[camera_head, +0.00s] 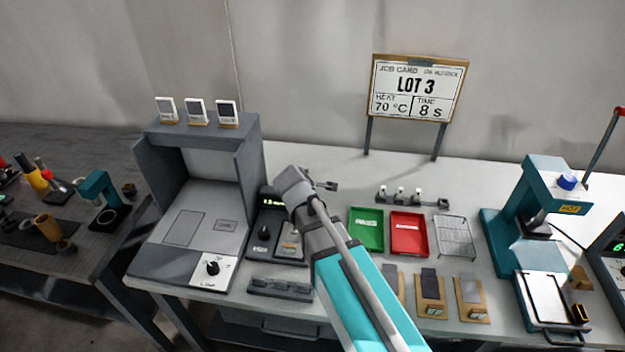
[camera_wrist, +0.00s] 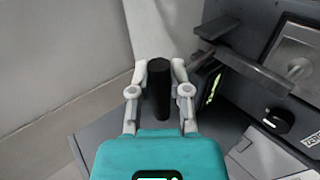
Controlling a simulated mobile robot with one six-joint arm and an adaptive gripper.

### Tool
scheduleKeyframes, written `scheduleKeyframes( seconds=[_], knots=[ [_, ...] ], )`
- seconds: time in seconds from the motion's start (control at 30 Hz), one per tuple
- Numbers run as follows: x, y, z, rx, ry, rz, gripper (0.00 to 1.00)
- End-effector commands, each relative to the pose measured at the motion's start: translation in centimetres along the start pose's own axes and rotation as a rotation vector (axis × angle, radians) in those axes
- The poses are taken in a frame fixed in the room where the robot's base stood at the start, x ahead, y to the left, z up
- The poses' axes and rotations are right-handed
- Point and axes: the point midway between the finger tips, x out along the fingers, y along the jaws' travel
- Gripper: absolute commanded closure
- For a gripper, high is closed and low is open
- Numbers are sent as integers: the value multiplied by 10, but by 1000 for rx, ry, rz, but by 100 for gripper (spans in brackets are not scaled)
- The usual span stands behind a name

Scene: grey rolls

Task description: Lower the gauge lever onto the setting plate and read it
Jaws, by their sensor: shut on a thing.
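In the wrist view my gripper (camera_wrist: 158,100) is shut on a black upright grip (camera_wrist: 159,75), which appears to be the gauge lever's handle. Its join to the lever is hidden. The dark gauge (camera_wrist: 232,105) stands just right of the fingers, with a lit green display (camera_wrist: 214,88) seen edge-on. A dark bar (camera_wrist: 245,66) slants across above its body. A pale plate (camera_wrist: 300,52) lies beyond the bar; contact between them cannot be told. In the head view the gauge shows its display (camera_head: 270,204) and knob (camera_head: 264,232), partly behind my wrist.
A grey cabinet (camera_head: 249,165) stands left of the gauge. A green tray (camera_head: 366,231), a red tray (camera_head: 408,234) and a wire rack (camera_head: 455,236) lie to the right. A dark block (camera_head: 281,289) lies in front. A job card (camera_head: 418,91) reads LOT 3, 70 °C, 8 s.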

Motion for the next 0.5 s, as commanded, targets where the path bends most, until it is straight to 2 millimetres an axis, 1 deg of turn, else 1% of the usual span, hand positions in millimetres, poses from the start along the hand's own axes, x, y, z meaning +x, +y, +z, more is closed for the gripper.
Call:
scheduleKeyframes(
  seconds=[0.03, 0.07, 0.1, 0.17, 0.2, 0.3, 0.5],
  knots=[
    [0, -1, -6, 5, 16, -2, 100],
    [0, -1, -6, 5, 15, -2, 100],
    [0, -1, -5, 6, 14, -2, 74],
    [0, -1, -4, 6, 13, -2, 63],
    [0, -1, -3, 7, 12, -2, 56],
    [1, 0, -1, 9, 9, -2, 40],
    [2, 1, 4, 12, 0, -3, 40]
  ],
)
